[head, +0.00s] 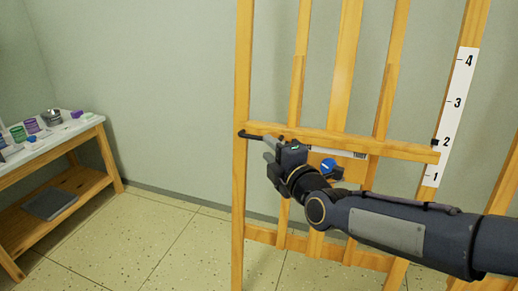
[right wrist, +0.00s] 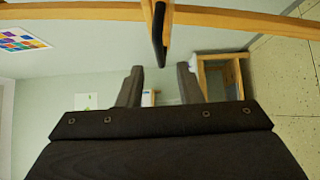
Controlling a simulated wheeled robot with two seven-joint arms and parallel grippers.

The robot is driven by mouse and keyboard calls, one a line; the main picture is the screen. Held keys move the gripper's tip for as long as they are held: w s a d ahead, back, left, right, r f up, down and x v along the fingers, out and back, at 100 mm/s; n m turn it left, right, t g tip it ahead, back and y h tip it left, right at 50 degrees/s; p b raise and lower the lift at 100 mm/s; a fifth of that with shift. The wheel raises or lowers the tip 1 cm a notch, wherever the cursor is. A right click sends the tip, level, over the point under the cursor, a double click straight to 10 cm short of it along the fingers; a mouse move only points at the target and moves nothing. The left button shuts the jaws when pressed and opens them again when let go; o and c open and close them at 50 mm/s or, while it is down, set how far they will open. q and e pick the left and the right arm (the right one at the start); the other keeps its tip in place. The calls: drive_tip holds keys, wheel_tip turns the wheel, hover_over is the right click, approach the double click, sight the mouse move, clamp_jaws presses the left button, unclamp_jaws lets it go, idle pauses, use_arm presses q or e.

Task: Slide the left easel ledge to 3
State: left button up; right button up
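The wooden easel (head: 242,215) stands in front of me, with its wooden ledge (head: 400,150) running across it. A white scale (head: 459,100) marked 1 to 4 is on the right post. The dark pointer (head: 435,142) at the ledge's right end is at about 2. A black handle (head: 248,135) is at the ledge's left end. My right gripper (head: 268,150) is beside this handle. In the right wrist view its fingers (right wrist: 159,80) are apart and empty, with the black handle (right wrist: 158,38) just beyond the tips, between them. My left gripper is not in view.
A blue knob (head: 328,165) sits below the ledge, close to my right wrist. A bench (head: 75,137) with paint jars stands at the left. The floor between bench and easel is clear. More wood (head: 506,180) shows at the right edge.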

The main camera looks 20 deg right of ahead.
sight(259, 139)
drive_tip(key=w+b, duration=0.1)
drive_tip(key=w, duration=0.2)
drive_tip(key=w+a, duration=0.1)
drive_tip(key=w, duration=0.2)
drive_tip(key=shift+w+a+b, duration=0.15)
drive_tip(key=shift+w+b, duration=0.2)
drive_tip(key=shift+w, duration=0.05)
clamp_jaws()
